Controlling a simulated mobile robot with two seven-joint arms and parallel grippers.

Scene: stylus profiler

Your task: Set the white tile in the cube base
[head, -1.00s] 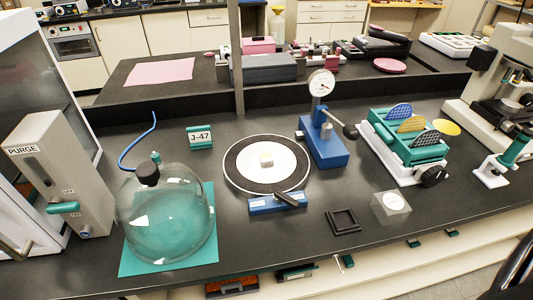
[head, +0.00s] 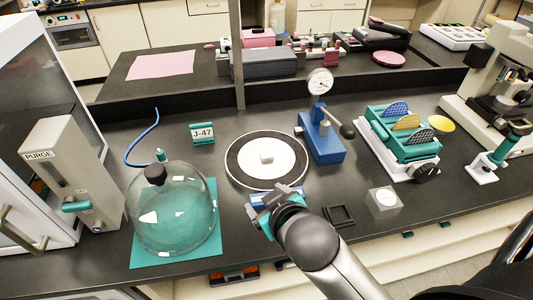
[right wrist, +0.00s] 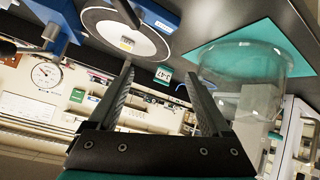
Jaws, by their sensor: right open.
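A small whitish block (head: 267,157), which looks like the white tile, sits at the middle of a round black-and-white stage (head: 236,164); it also shows in the right wrist view (right wrist: 127,43). A pale grey, clear-looking cube (head: 384,203) with a round mark on top stands at the front right; I cannot tell for sure that it is the cube base. My right gripper (head: 279,193) is at the stage's front edge, apart from the block. Its fingers (right wrist: 158,75) are open and empty. It partly hides a blue bar in front of the stage. My left gripper is out of view.
A glass bell jar (head: 172,210) stands on a teal mat at left. A blue dial-gauge stand (head: 322,140) is close behind right of the stage. A black square frame (head: 338,216) lies left of the cube. A teal rack (head: 402,135) stands farther right.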

